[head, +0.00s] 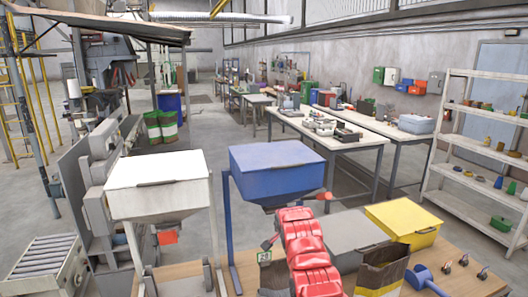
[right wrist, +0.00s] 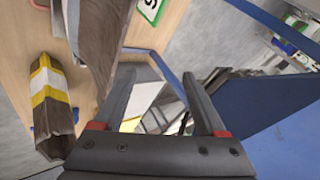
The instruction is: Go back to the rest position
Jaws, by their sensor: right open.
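My right gripper (right wrist: 159,75) is open in the right wrist view, with its two dark fingers apart and nothing between them. The blue hopper (head: 277,160) stands behind my red right arm in the head view. A large blue surface fills the right of the wrist view beside the gripper. A brown bag with a yellow band (head: 382,272) stands on the wooden bench, right of my arm. A bag with a white and yellow band (right wrist: 48,92) shows left of the gripper in the wrist view. My left gripper is in neither view.
A white hopper (head: 158,184) stands left of the blue one. A grey bin (head: 345,240), a yellow bin (head: 402,221) and a blue scoop (head: 424,278) are on the bench at right.

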